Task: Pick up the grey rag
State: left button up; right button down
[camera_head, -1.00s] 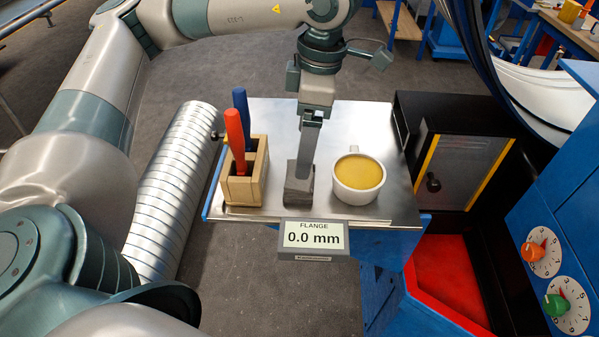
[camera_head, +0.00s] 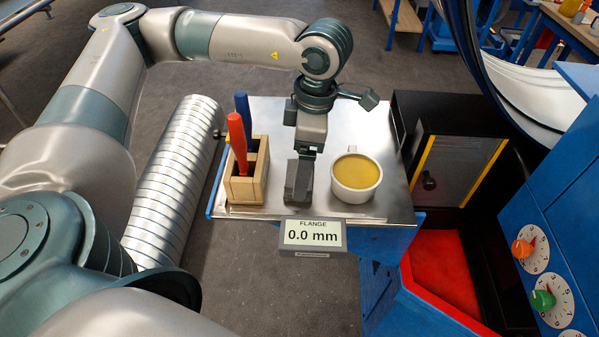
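The grey rag (camera_head: 299,190) is a small dark grey, block-like shape on the metal tabletop. It sits between the wooden holder and the mug, just behind the display. My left gripper (camera_head: 303,165) points down at the rag from above, with its fingers at or right against it. The fingers blend with the rag's grey, so I cannot tell whether they are open or shut on it. My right gripper is not in view.
A wooden holder (camera_head: 246,190) with a red-handled and a blue-handled tool stands close on the left. A mug of yellow liquid (camera_head: 356,176) stands close on the right. A "FLANGE 0.0 mm" display (camera_head: 312,235) is at the table's front edge. A spiral duct (camera_head: 178,180) lies left.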

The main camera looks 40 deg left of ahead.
pick_arm(q)
jog(key=shift+s+a+f+p, duration=0.15)
jog(key=shift+f+p, duration=0.3)
jog(key=shift+f, duration=0.9)
jog(key=c, duration=0.8)
